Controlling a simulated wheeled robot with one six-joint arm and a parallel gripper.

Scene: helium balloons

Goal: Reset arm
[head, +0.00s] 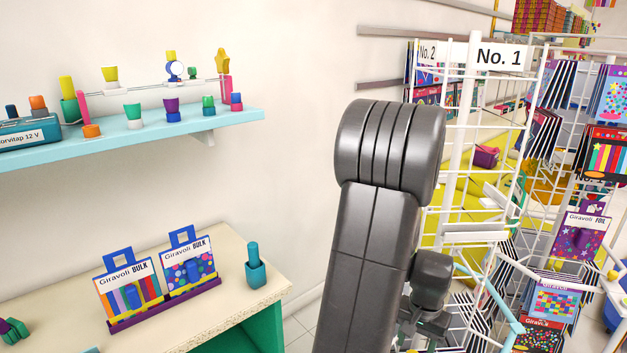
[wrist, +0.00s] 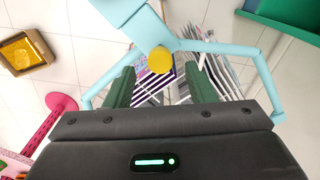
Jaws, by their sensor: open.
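My arm rises in the middle of the head view and bends over at the top. My gripper shows in the wrist view (wrist: 161,75), with its two dark green fingers apart. A light blue frame (wrist: 215,47) with a yellow round knob (wrist: 160,60) lies beyond and around the fingers. The knob appears between the fingertips; I cannot tell how far off it is or whether anything touches. In the head view the gripper is low beside the arm, mostly hidden by it. No object is visibly held.
A wire rack (head: 458,130) with cards and a "No. 1" sign (head: 499,57) stands close at the right. A blue wall shelf (head: 230,118) with small pots is at the left. Below it a counter (head: 235,291) bears two "Giravoli BULK" bags (head: 128,292) (head: 189,264) and a teal pot (head: 256,274).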

